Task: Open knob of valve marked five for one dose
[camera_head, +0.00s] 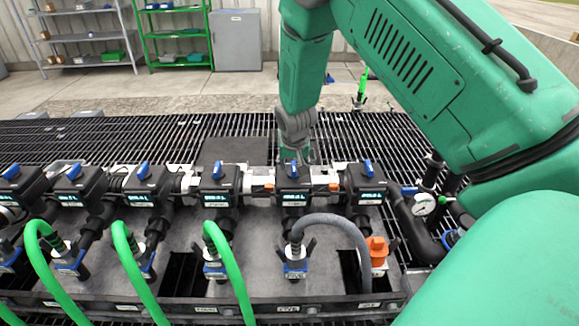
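A row of black valves with blue knobs runs across the manifold (255,262). The small plates along the front edge are too small to read surely. My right gripper (296,154) points down at this valve from behind. Its fingers are partly hidden by the valve, so contact and finger opening are unclear. My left gripper is out of view.
Neighbouring valves stand close at left (217,190) and right (366,187). A grey hose (335,222) arches in front of the fifth valve; green hoses (228,262) lie left. Shelves (85,38) are far back.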

